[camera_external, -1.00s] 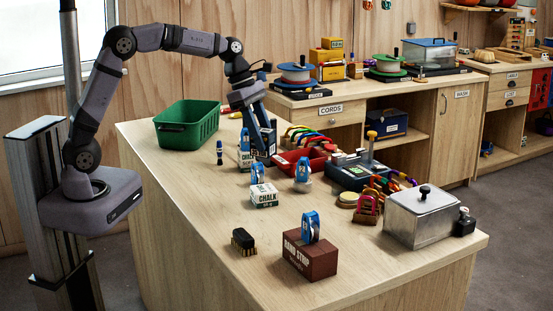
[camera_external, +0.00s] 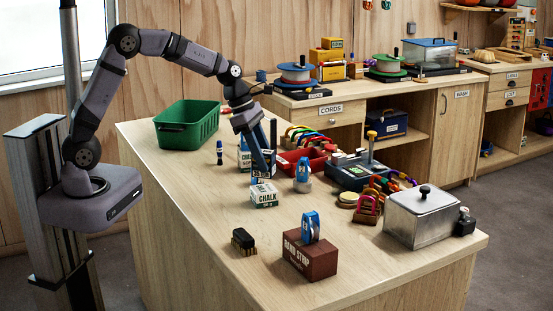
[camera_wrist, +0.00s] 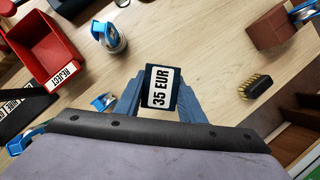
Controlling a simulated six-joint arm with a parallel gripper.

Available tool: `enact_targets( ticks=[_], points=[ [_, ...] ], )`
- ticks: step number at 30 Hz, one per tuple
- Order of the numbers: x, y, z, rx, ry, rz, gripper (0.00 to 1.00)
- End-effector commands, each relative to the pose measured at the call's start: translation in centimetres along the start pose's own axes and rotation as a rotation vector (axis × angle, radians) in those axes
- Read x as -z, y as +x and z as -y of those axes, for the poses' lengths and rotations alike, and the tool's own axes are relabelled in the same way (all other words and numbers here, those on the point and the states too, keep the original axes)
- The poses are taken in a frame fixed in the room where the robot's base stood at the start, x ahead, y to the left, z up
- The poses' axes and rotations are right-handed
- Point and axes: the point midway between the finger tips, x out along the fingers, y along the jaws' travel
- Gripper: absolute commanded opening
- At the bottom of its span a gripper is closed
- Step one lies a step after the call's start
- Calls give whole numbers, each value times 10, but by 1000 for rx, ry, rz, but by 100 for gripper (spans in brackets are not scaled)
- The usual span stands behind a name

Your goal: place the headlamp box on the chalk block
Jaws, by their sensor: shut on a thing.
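My gripper (camera_external: 263,173) is shut on the headlamp box, a small dark box with a white "35 EUR" label. The box shows between the fingers in the wrist view (camera_wrist: 160,88). The white and green chalk block (camera_external: 264,197) stands on the bench, close below the fingers in the external view. In the wrist view the chalk block does not show, apparently hidden by the held box. I cannot tell from the external view whether the box touches the block.
A blue carabiner on a pale base (camera_external: 303,176) stands right of the chalk block. A red reject tray (camera_wrist: 45,50) lies behind. Bare bench top surrounds the chalk block's front.

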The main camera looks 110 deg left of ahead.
Motion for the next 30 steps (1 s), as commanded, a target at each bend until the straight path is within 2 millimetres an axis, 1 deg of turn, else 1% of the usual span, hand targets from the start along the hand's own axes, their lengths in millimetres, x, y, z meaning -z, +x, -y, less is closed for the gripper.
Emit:
enact_targets(
  ticks=[5,12,15,28,29,30],
  points=[
    [1,3,0,1,1,0,11],
    [12,27,0,2,-1,-2,11],
    [14,33,0,0,1,-2,11],
    [16,38,0,-1,0,0,11],
    [16,38,0,0,0,-1,40],
    [16,38,0,0,0,-1,50]
  ],
)
